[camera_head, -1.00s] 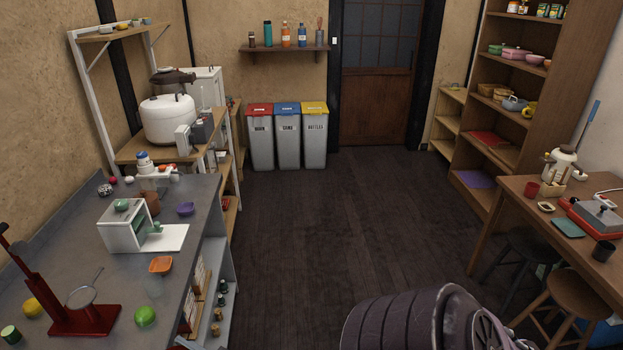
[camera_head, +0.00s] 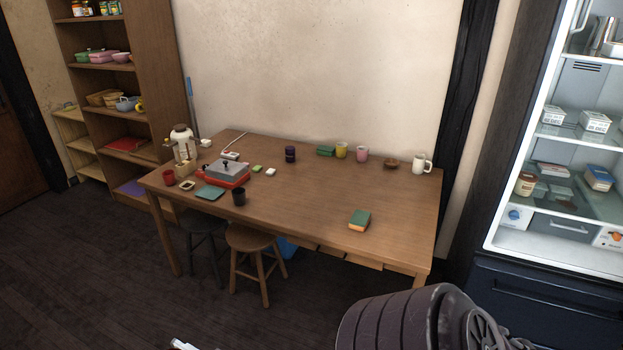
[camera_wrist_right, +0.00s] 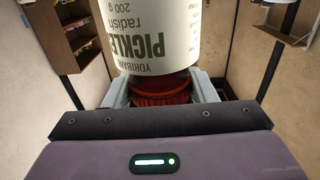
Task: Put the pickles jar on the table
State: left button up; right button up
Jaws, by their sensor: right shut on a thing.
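The pickles jar (camera_wrist_right: 150,38) shows in the right wrist view, with a white label reading "PICKLE" and "radish 200 g" and a dark red lid. The label is upside down in that picture. My right gripper (camera_wrist_right: 166,88) is shut on the jar at its lid end. In the head view my right arm fills the bottom right, and the jar and right gripper are out of frame. The wooden table (camera_head: 310,205) stands in the middle of the head view. A small pale tip at the bottom edge may be my left gripper (camera_head: 184,344); its jaws cannot be made out.
A fridge (camera_head: 560,200) is open at right.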

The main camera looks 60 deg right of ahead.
aim_at(404, 239)
jog(key=k+l+z, duration=0.15)
jog(key=l+z, duration=0.2)
jog(key=l, duration=0.55)
jog(key=l+z, duration=0.4)
jog(key=l, duration=0.55)
jog(key=i+l+z, duration=0.1)
jog(key=l+z, duration=0.25)
jog(key=l, duration=1.55)
